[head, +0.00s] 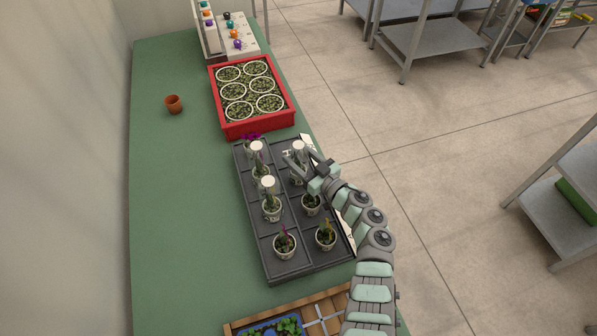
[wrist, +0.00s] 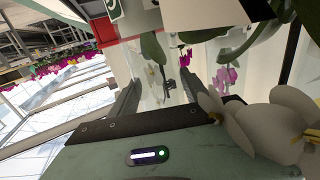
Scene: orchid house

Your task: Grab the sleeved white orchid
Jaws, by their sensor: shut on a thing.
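My gripper (head: 296,160) reaches into the right column of the dark tray (head: 305,263), at its far end. It is shut on a sleeved plant with a pale top (head: 298,146), which stands in the tray. In the wrist view, my two fingers (wrist: 165,98) close on a clear sleeve (wrist: 178,70) with green leaves and stem inside. Large white orchid blooms (wrist: 285,125) hang close to the camera at lower right. They seem to belong to the held plant. Its pot is mostly hidden by my gripper in the head view.
Two more pale-topped plants (head: 268,182) stand in the left column. Potted plants without pale tops (head: 285,243) stand nearer. A red crate (head: 257,128) of pots lies beyond, with a terracotta pot (head: 173,104) to its left. The green bench (head: 180,210) is clear at left.

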